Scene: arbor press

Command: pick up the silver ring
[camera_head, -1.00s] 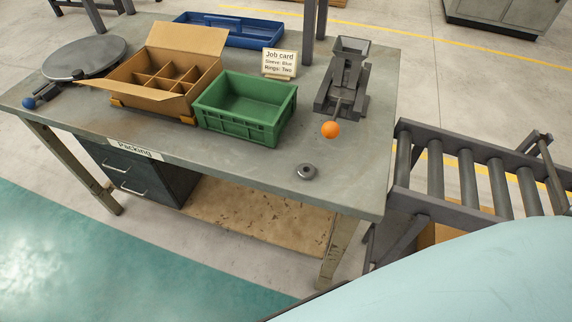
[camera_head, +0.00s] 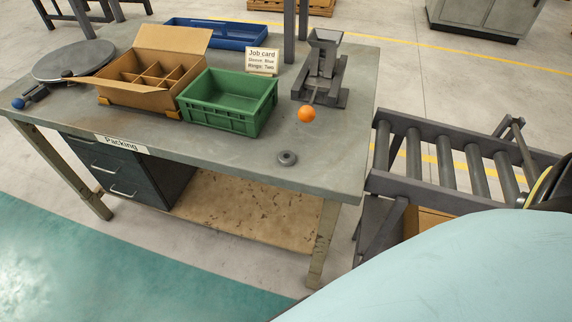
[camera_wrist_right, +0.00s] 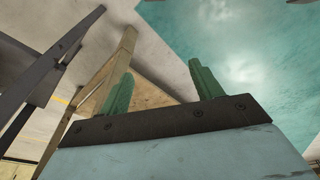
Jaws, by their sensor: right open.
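A small grey ring (camera_head: 287,158) with a dark centre hole lies flat near the front edge of the table, right of the middle. It is the only loose ring that I can make out. In the right wrist view, my right gripper (camera_wrist_right: 162,85) has its two green fingers wide apart with nothing between them. It is over the floor beside the table's legs, away from the ring. The head view does not show this gripper; a pale blue part of my body fills its lower right. My left gripper is in neither view.
A green bin (camera_head: 228,104), a divided cardboard box (camera_head: 150,95) and a blue tray (camera_head: 215,32) stand on the table (camera_head: 200,145). A dark press (camera_head: 321,75) with an orange ball (camera_head: 307,114) is behind the ring. A roller conveyor (camera_head: 440,160) stands right of the table.

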